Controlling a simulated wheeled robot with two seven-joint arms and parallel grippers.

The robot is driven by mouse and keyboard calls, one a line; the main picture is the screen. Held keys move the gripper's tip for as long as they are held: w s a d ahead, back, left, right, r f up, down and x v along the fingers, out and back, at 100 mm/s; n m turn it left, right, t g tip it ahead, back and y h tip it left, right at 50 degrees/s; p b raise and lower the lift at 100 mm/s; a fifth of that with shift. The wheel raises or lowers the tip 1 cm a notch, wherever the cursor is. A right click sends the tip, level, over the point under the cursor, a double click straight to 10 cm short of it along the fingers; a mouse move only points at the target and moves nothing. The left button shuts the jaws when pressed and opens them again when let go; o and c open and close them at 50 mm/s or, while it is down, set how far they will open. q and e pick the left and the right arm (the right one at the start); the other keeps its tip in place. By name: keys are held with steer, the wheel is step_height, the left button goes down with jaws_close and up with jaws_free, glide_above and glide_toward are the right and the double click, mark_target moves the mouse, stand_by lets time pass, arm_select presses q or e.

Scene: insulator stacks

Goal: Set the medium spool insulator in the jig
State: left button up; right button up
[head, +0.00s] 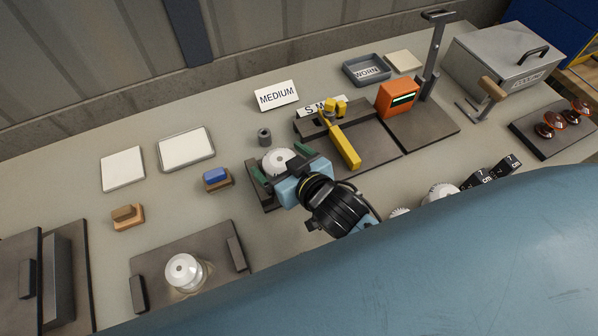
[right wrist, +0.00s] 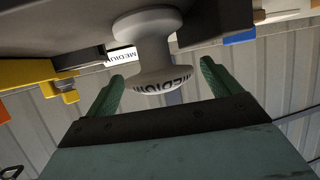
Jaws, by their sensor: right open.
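A white spool insulator (head: 277,160) stands upright on a dark base beside the yellow clamp (head: 340,135) of the jig. In the right wrist view the spool (right wrist: 153,45) appears upside down, with MEDIUM lettering on its flange. My right gripper (head: 281,165) is open, with its green fingers on either side of the spool; in the right wrist view (right wrist: 161,80) gaps show between both fingers and the spool. The jig's dark plate (head: 375,148) carries the clamp and lies just right of the spool. My left gripper is not in view.
Another white insulator (head: 183,270) stands on a dark plate at the lower left. A MEDIUM sign (head: 276,96), a small grey cylinder (head: 264,136) and an orange gauge box (head: 397,98) stand nearby. My blue arm hides the lower right.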

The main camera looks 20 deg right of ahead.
steer(key=v, duration=0.9)
steer(key=shift+s, duration=0.3)
steer(key=shift+d, duration=0.1)
